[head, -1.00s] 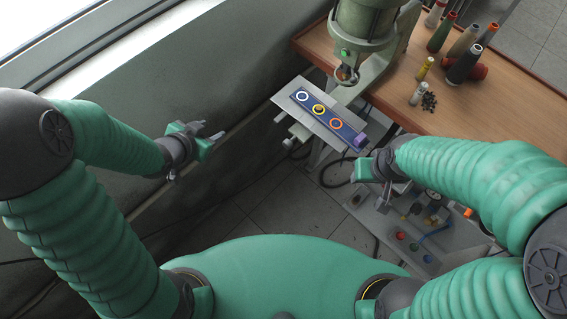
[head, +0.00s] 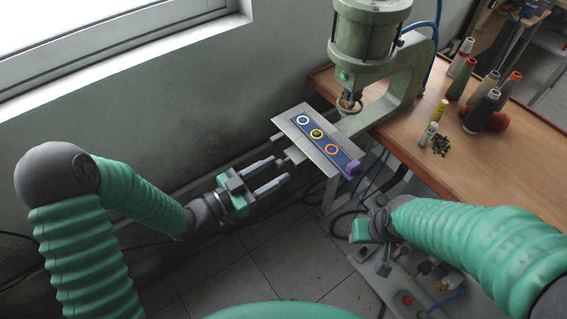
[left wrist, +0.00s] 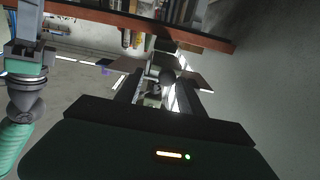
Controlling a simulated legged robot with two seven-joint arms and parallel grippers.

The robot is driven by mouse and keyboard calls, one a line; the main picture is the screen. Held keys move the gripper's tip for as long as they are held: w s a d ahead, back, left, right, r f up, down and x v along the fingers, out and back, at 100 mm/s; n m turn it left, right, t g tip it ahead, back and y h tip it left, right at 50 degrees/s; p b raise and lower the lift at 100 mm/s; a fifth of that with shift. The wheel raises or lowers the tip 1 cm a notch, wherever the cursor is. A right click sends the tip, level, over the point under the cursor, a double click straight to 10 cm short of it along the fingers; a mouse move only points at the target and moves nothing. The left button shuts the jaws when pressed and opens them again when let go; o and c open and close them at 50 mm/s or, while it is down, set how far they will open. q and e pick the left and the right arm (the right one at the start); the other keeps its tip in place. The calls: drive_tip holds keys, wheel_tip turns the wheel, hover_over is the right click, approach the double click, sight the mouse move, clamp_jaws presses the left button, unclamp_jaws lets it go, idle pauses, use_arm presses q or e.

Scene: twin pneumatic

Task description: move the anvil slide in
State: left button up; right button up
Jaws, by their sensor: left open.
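The anvil slide (head: 325,141) is a dark blue strip with a white, a yellow and an orange ring and a purple block at its near end. It lies on a grey plate (head: 293,125) that sticks out from the press. In the left wrist view the purple block (left wrist: 105,71) is small and dim. My left gripper (head: 281,171) is open and empty, its two fingers pointing at a short pale rod (head: 293,155) at the plate's left side; contact is unclear. My right gripper (head: 372,236) is near the plate's lower right, its fingers unclear.
The green press (head: 372,35) stands on the wooden table (head: 435,175), its head beyond the plate. Several thread cones (head: 482,110), small bottles (head: 428,134) and a dark heap (head: 440,146) lie right. A lower panel (head: 420,295) has coloured buttons. The wall (head: 150,110) is at the left.

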sight(277, 165)
use_arm(q)
drive_tip(key=x, duration=0.3)
drive_tip(key=shift+w+f, duration=0.1)
drive_tip(key=shift+w, duration=0.05)
drive_tip(key=shift+w+a, duration=0.25)
drive_tip(key=shift+a, duration=0.7)
drive_tip(key=shift+d, duration=0.65)
drive_tip(key=c, duration=0.4)
drive_tip(key=shift+d, duration=0.4)
drive_tip(key=c, duration=0.5)
drive_tip(key=shift+a, duration=0.1)
clamp_jaws()
drive_tip(key=shift+s+a, duration=0.1)
drive_tip(key=shift+a, duration=0.45)
drive_tip(key=shift+d, duration=0.3)
use_arm(e)
drive_tip(key=shift+w+a, duration=0.1)
drive_tip(key=shift+a, duration=0.3)
use_arm(q)
drive_tip(key=shift+a, duration=0.1)
use_arm(e)
drive_tip(key=shift+a+r, duration=0.1)
